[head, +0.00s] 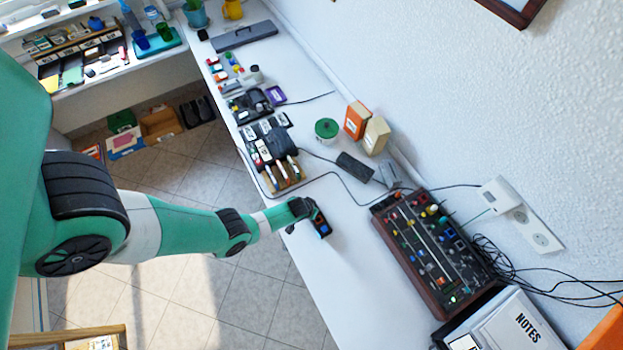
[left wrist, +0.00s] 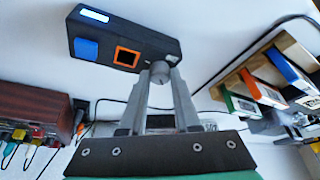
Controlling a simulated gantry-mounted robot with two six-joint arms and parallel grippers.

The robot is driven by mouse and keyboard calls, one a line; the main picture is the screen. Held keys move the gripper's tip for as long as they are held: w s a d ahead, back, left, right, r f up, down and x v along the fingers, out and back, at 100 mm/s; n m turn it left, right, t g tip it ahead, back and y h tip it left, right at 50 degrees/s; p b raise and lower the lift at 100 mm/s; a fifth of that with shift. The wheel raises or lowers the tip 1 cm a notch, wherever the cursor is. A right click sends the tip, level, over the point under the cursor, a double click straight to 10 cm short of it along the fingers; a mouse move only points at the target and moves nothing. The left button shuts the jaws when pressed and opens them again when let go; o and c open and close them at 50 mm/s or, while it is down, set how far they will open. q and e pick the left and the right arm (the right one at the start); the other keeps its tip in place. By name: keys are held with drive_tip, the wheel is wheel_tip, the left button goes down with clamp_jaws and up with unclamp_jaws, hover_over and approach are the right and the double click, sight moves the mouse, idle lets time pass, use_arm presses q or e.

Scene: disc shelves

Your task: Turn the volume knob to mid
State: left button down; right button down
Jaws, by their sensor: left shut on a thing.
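A small black box (head: 321,227) lies on the white table near its front edge, at the end of my left arm. The left wrist view shows the box (left wrist: 120,40) closely, with a white lit strip, a blue square and an orange-framed square on it. A grey round knob (left wrist: 160,72) sits at the box's near corner. My left gripper (left wrist: 160,88) is shut on the knob; its two fingers press on it from both sides. In the head view, my left gripper (head: 304,209) meets the box and hides the knob. The knob's setting cannot be read. My right gripper is not in view.
A wooden-sided control panel (head: 430,250) with many knobs stands to the right. A black cable (head: 345,187) runs across the table behind the box. A rack (head: 270,155) of several items stands to the upper left. The white table (head: 345,290) is clear in front of the box.

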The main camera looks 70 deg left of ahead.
use_arm(q)
drive_tip(key=shift+s+a+m+h, duration=0.1)
drive_tip(key=shift+m+h, duration=0.2)
drive_tip(key=shift+m, duration=0.6)
drive_tip(key=shift+m+t, duration=0.4)
drive_tip(key=shift+m, duration=0.4)
drive_tip(key=shift+a+m+h+b, duration=0.2)
drive_tip(key=shift+m+h+b, duration=0.9)
drive_tip(key=shift+m, duration=1.3)
drive_tip(key=c, duration=0.6)
unclamp_jaws()
drive_tip(key=shift+r, duration=0.1)
